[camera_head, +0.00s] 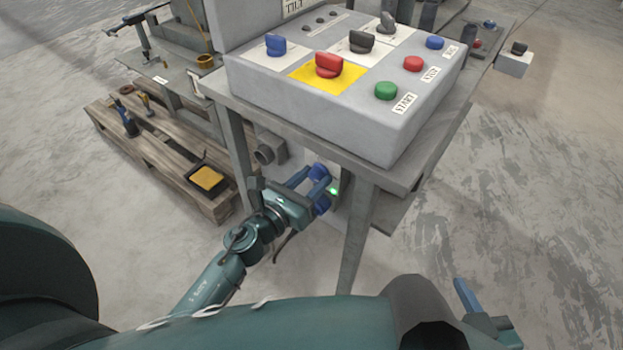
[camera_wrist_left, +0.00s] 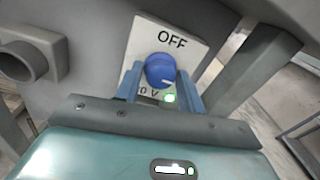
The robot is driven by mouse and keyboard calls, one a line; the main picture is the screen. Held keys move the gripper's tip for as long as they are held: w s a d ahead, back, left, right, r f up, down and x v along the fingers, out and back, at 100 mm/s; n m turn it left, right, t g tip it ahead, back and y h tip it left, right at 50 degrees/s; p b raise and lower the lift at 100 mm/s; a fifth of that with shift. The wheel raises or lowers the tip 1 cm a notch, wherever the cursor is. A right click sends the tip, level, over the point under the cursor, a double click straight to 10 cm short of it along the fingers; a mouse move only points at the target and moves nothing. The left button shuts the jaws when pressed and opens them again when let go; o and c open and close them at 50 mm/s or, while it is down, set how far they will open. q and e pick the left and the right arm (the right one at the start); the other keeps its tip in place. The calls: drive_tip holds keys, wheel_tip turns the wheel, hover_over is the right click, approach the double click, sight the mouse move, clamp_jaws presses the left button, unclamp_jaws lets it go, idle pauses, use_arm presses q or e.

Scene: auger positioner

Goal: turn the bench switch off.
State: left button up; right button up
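The bench switch is a round blue knob (camera_wrist_left: 160,69) on a white plate (camera_wrist_left: 193,50) marked OFF at the top, with partly hidden lettering below. A white mark on the knob points toward the lower right. A green light (camera_wrist_left: 169,98) glows just below it and also shows in the head view (camera_head: 334,190). My left gripper (camera_wrist_left: 160,78) has its blue fingers on either side of the knob, with narrow gaps visible; whether they touch it is unclear. In the head view my left gripper (camera_head: 316,178) is under the bench top. My right gripper (camera_head: 485,310) is at the lower right, empty, partly hidden.
A grey control box (camera_head: 330,105) with coloured knobs and buttons stands on the bench (camera_head: 300,140) above my left gripper. A bench leg (camera_head: 357,235) is close to its right. A pipe stub (camera_wrist_left: 28,58) sticks out left of the switch. A wooden pallet (camera_head: 160,165) lies at left.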

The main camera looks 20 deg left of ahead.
use_arm(q)
drive_tip(key=c, duration=0.6)
